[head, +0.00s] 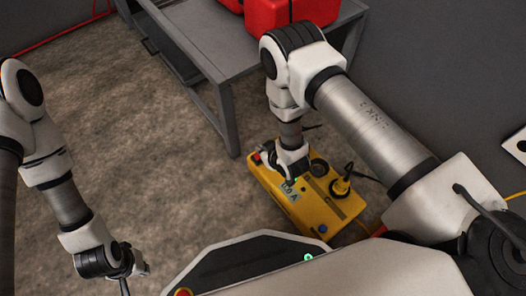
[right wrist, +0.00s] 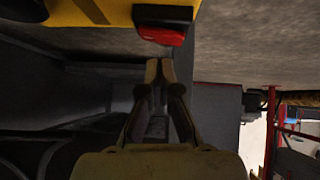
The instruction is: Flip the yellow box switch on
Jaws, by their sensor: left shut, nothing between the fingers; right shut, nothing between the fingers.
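The yellow box (head: 322,208) sits on the floor below my right arm, with dark round sockets, a plugged-in cable and a small printed label on top. A red switch (head: 257,157) shows at its far left end. In the right wrist view the red switch (right wrist: 160,35) sits in a dark frame on the yellow box (right wrist: 60,13). My right gripper (head: 289,182) is shut and empty over the box; its fingertips (right wrist: 158,68) are just below the switch in the wrist view, and contact cannot be told. My left gripper (head: 125,287) is shut and empty, away from the box.
A grey metal table (head: 200,50) with a red container (head: 285,14) stands behind the box; its leg (head: 227,118) reaches the floor close by. A yellow cable (head: 515,196) runs at the right. The mottled brown floor (head: 150,150) between my arms is clear.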

